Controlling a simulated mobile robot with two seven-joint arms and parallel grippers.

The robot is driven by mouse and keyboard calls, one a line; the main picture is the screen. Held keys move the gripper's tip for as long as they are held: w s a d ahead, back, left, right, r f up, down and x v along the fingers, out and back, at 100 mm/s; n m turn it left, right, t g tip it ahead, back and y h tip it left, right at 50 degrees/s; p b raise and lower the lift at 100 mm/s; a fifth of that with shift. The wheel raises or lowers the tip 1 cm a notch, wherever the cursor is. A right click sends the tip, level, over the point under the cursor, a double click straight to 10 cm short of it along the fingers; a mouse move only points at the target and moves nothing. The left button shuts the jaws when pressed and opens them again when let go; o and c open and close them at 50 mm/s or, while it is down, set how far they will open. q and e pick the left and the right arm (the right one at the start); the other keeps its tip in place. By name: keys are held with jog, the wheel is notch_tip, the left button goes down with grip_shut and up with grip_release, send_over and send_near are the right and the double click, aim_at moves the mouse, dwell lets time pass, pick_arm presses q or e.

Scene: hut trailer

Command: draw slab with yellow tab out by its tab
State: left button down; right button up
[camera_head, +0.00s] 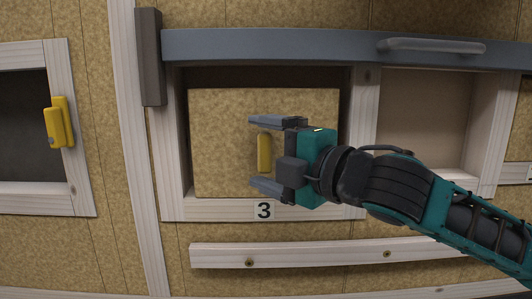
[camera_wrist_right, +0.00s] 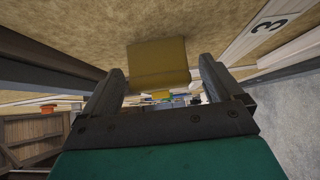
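The slab (camera_head: 222,130) is a tan, speckled board set in a white-framed opening above the label 3. Its yellow tab (camera_head: 264,153) stands upright near the slab's middle. My right gripper (camera_head: 252,152) is open, one finger above the tab and one below it, with gaps on both sides. In the right wrist view the yellow tab (camera_wrist_right: 158,62) shows between and just beyond the tips of the open gripper (camera_wrist_right: 161,66); no contact shows. The slab surface (camera_wrist_right: 90,35) fills the top of that view. My left gripper is out of view.
A grey rail (camera_head: 270,45) with a light handle (camera_head: 430,46) crosses above the opening. A brown block (camera_head: 150,57) stands at its upper left. A white strip (camera_head: 320,252) runs below. An open compartment (camera_head: 425,120) lies right; a yellow latch (camera_head: 59,122) is at far left.

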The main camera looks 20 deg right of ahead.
jog(key=c, duration=1.1)
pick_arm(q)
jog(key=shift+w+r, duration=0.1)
pick_arm(e)
jog(key=shift+r, duration=0.1)
pick_arm(q)
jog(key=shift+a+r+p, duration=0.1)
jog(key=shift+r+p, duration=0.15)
jog(key=shift+p, duration=0.15)
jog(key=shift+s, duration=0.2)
